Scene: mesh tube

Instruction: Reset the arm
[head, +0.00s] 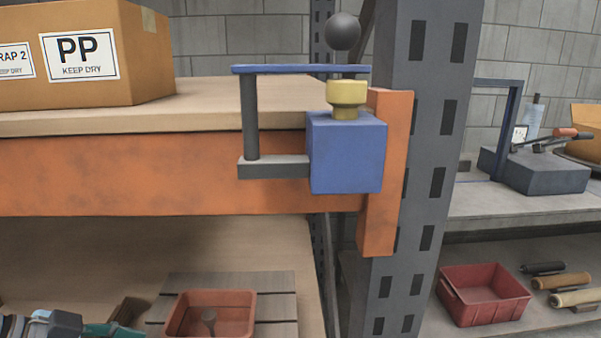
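A blue block (346,155) is mounted at the right end of the orange shelf beam, by the grey upright. A yellow collar (347,95) sits on top of it. A flat blue arm (300,69) lies level above the collar and reaches left. A black ball (342,31) stands above the arm's right part. A dark grey post (250,117) rises from a grey bracket (273,167) on the block's left side, up to the arm's left end. Whether post and arm touch is unclear. Neither gripper can be made out in the head view.
A cardboard box (150,60) stands on the upper shelf (215,95). The orange beam (120,175) and perforated grey upright (420,130) flank the block. Red bins (485,293) and (240,300) a similar bin sit lower. Teal and grey items (60,325) show at lower left.

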